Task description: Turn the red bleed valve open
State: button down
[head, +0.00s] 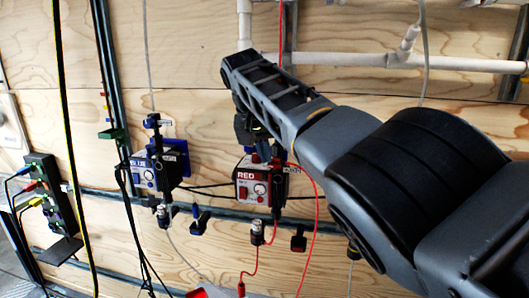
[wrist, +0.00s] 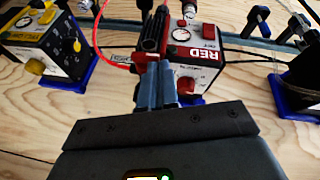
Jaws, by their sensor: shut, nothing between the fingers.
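The red-labelled filter box (head: 262,186) hangs on the plywood wall, with a white face and a round gauge. In the wrist view the same box (wrist: 208,60) appears upside down, with a red knob (wrist: 187,86) on its face. A black handle-like fitting (wrist: 154,34) stands beside the box, just beyond my fingertips. I cannot tell which part is the bleed valve. My gripper (wrist: 158,72) is shut and empty, close beside the box; contact is unclear. In the head view my gripper (head: 264,150) is at the top of the box and hides the fittings there.
A blue-labelled box (head: 150,172) hangs to the left. A yellow-knobbed box (wrist: 38,42) shows in the wrist view. Red hoses (head: 312,235) and black cables hang nearby. White pipes (head: 345,60) run above. A black clip (head: 298,238) is below right of the red box.

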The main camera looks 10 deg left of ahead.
jog(key=shift+a+f, duration=0.3)
jog(key=shift+a, duration=0.1)
jog(key=shift+s+f, duration=0.15)
jog(key=shift+f, duration=0.2)
dwell(0.6)
jog(key=shift+a+r, duration=0.1)
jog(key=shift+r, duration=0.1)
